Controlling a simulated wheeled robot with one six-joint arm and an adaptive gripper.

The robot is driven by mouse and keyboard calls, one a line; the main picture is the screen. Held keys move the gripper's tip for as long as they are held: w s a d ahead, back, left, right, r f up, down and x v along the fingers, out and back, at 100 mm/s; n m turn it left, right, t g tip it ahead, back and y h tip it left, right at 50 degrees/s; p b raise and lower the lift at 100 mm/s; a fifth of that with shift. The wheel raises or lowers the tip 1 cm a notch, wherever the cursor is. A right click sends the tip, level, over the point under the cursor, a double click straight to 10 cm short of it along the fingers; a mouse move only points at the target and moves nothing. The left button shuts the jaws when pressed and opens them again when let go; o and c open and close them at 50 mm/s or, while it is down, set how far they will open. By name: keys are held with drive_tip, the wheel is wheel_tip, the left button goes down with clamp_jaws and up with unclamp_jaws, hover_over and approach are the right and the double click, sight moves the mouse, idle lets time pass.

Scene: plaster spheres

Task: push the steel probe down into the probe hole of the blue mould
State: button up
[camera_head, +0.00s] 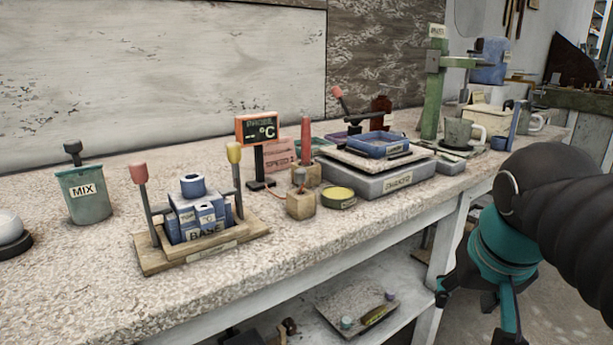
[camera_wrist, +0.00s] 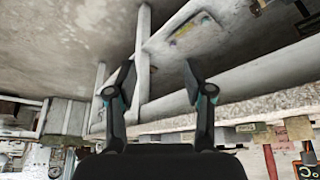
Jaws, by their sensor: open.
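The blue mould (camera_head: 186,229) stands in a wooden frame labelled BASE on the bench, left of centre, with a blue ring (camera_head: 192,186) on top. Its probe hole cannot be made out. A small wooden block (camera_head: 301,206) right of the mould has a thin upright piece (camera_head: 300,178) on it, which may be the steel probe; it is too small to be sure. My gripper (camera_head: 475,300) hangs in front of the bench at the right, well away from the mould. In the wrist view my gripper (camera_wrist: 158,80) has its fingers apart with nothing between them.
Red-tipped (camera_head: 139,172) and yellow-tipped (camera_head: 233,153) levers flank the mould. A probe display (camera_head: 257,131) stands behind the block. A MIX cup (camera_head: 84,196) is at left. A grey scale-like box (camera_head: 375,180) and green stand (camera_head: 433,90) are at right. The front bench strip is clear.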

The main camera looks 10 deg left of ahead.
drive_tip(key=w+a+r+m+p, duration=0.1)
drive_tip(key=w+a+r, duration=0.4)
drive_tip(key=a+r, duration=0.5)
drive_tip(key=w+a+r+m, duration=0.1)
drive_tip(key=w+a+r, duration=0.4)
drive_tip(key=a+r, duration=0.5)
drive_tip(key=m+h+b, duration=0.1)
hover_over(300, 170)
drive_tip(key=s, duration=0.3)
drive_tip(key=shift+g, duration=0.4)
drive_tip(key=f, duration=0.4)
drive_tip(key=shift+w+f, duration=0.2)
drive_tip(key=shift+w+a+b+x, duration=0.15)
drive_tip(key=shift+b+x, duration=0.4)
drive_tip(key=shift+x, duration=1.05)
drive_tip(key=shift+w+a+b+x, duration=0.1)
drive_tip(key=shift+b+x, duration=0.45)
drive_tip(key=shift+x, duration=1)
drive_tip(key=shift+r, duration=0.2)
clamp_jaws()
